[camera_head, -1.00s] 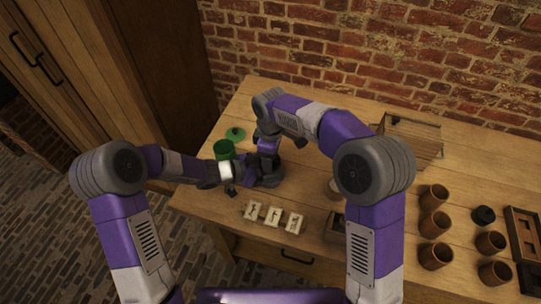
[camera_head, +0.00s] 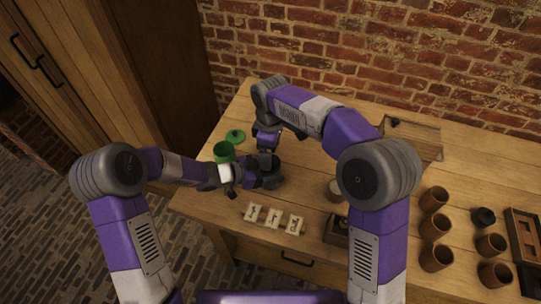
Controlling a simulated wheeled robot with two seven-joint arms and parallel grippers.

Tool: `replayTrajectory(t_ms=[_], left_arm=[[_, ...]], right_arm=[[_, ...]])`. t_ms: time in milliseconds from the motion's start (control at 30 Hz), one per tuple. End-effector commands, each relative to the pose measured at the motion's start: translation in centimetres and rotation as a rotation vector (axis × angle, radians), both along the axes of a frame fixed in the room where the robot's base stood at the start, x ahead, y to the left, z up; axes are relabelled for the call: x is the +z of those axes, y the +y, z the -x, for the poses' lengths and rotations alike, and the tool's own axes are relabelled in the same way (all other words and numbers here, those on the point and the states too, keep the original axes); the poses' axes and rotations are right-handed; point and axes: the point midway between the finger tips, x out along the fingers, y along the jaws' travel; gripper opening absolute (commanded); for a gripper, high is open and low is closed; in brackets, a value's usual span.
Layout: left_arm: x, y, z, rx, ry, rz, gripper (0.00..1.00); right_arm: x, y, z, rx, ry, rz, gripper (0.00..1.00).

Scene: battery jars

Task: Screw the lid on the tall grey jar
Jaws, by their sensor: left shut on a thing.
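The tall grey jar (camera_head: 273,180) stands on the table left of centre, dark and partly hidden by my grippers. My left gripper (camera_head: 257,178) reaches in from the left and is shut on the jar's side. My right gripper (camera_head: 267,156) points down from above, over the jar's top. Its fingertips are small and dark, and I cannot tell whether they are open or hold anything. I cannot make out the grey jar's lid for certain in the dark area at the jar's top.
A green jar (camera_head: 224,151) and a green lid (camera_head: 235,136) lie just beyond my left gripper. Several cards (camera_head: 273,217) lie in front. Brown cups (camera_head: 435,226), a dark round piece (camera_head: 484,216) and a wooden tray (camera_head: 514,226) are at the right. A wooden box (camera_head: 415,137) stands at the back.

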Motion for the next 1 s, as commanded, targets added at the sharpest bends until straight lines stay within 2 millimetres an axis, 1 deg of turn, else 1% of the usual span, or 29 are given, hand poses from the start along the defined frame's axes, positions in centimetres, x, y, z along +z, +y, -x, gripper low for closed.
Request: replayTrajectory(t_ms=[100, 300, 333, 400, 533, 800, 1000], left_arm=[[0.0, 0.0, 0.0, -0.001, 0.000, 0.001, 0.00], [0.0, 0.0, 0.0, -0.001, 0.000, 0.001, 0.00], [0.0, 0.0, 0.0, -0.001, 0.000, 0.001, 0.00], [0.0, 0.0, 0.0, -0.001, 0.000, 0.001, 0.00], [0.0, 0.0, 0.0, -0.001, 0.000, 0.001, 0.00], [0.0, 0.0, 0.0, 0.000, 0.000, 0.001, 0.00], [0.0, 0.0, 0.0, 0.000, 0.000, 0.001, 0.00]], right_arm=[[0.6, 0.0, 0.0, 0.000, 0.000, 0.000, 0.88], [0.6, 0.0, 0.0, 0.000, 0.000, 0.001, 0.88], [0.6, 0.0, 0.0, 0.000, 0.000, 0.001, 0.85], [0.7, 0.0, 0.0, 0.007, 0.000, 0.001, 0.74], [1.4, 0.0, 0.0, 0.075, -0.001, 0.003, 0.74], [3.6, 0.0, 0.0, 0.296, 0.000, 0.003, 0.74], [4.1, 0.0, 0.0, 0.348, -0.001, 0.001, 0.74]])
